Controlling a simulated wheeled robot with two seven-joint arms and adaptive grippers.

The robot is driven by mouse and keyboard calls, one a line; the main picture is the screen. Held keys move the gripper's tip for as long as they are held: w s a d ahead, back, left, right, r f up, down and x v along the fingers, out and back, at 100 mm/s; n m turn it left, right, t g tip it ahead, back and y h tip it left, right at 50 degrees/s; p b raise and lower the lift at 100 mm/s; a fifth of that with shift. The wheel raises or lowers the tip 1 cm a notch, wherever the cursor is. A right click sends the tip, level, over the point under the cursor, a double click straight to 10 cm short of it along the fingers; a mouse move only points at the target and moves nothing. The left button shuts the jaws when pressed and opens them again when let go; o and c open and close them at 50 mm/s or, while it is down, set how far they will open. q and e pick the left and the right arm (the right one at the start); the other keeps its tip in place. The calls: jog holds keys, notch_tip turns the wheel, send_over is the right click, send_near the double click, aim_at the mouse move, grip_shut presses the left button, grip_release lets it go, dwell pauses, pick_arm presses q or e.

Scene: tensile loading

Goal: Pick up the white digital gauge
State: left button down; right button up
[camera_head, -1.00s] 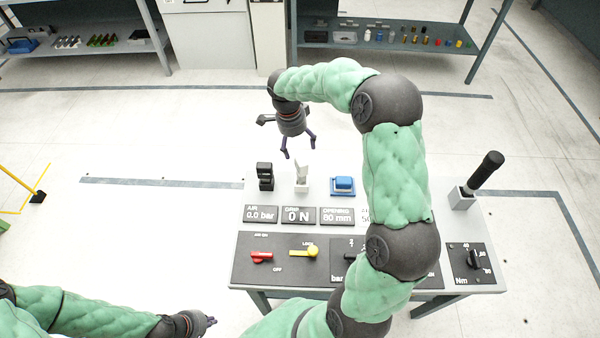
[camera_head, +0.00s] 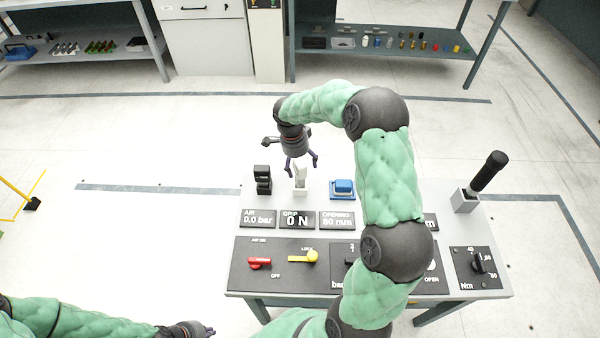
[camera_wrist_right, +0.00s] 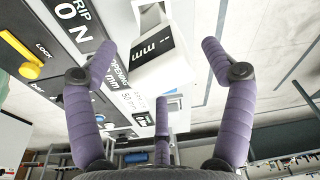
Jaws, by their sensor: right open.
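The white digital gauge (camera_head: 300,181) stands upright near the back of the table, between a black device and a blue block. In the right wrist view the gauge (camera_wrist_right: 151,72) shows a dark display reading "mm" and lies between my spread fingers. My right gripper (camera_head: 302,165) is open just above the gauge, with its fingertips around its upper part in the picture. The purple fingers of the right gripper (camera_wrist_right: 160,72) look empty; I cannot tell whether any touches the gauge. My left gripper (camera_head: 203,329) is at the bottom edge, far from the gauge; its finger state is unclear.
The black device (camera_head: 263,180) stands left of the gauge and the blue block (camera_head: 343,188) right of it. Display plates and a panel with a red lever (camera_head: 260,262) and a yellow lever (camera_head: 304,257) lie in front. A black-handled tool (camera_head: 487,172) stands at the right.

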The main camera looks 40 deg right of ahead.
jog(key=f, duration=0.3)
jog(key=shift+d+b, duration=0.3)
grip_shut()
jog(key=shift+r, duration=0.15)
